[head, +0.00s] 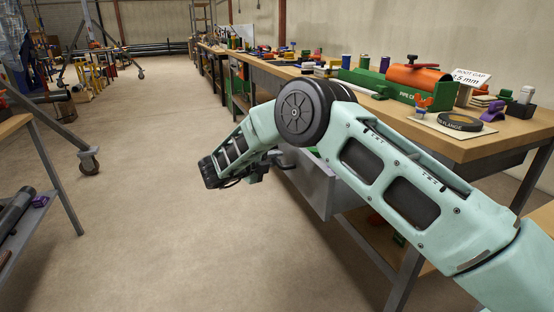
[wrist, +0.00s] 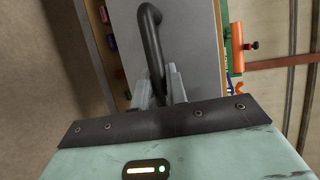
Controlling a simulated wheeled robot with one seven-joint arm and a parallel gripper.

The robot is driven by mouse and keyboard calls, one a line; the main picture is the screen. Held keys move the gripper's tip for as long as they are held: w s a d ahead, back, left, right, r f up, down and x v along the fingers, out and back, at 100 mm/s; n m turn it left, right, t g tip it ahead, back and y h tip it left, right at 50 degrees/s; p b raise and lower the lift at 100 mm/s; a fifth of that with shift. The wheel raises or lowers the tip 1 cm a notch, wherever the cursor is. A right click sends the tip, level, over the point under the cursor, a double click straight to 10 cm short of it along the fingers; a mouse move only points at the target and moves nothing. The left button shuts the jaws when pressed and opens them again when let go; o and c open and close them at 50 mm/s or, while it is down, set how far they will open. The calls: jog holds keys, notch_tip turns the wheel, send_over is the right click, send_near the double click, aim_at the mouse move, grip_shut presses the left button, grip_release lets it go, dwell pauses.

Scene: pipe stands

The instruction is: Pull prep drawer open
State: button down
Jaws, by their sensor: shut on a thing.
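The grey prep drawer (head: 314,190) shows in the head view below the wooden workbench top, partly hidden behind my arm. It appears to stand out from the bench, with a bit of green visible above its edge. In the wrist view its plain grey front (wrist: 195,45) fills the upper middle. A black curved bar handle (wrist: 150,35) is fixed to that front. My gripper (wrist: 161,82) is shut on the handle, with one finger on each side of the bar. In the head view my wrist hides most of the fingers and handle.
The workbench (head: 475,148) carries a green pipe stand with an orange pipe, a gap sign (head: 472,77) and a black ring (head: 460,121). The floor (head: 150,210) between is clear.

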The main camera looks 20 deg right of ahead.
jog(key=c, duration=1.4)
grip_release()
jog(key=shift+a, duration=0.1)
jog(key=p+v, duration=0.1)
jog(key=v, duration=1.6)
jog(key=shift+s, duration=0.1)
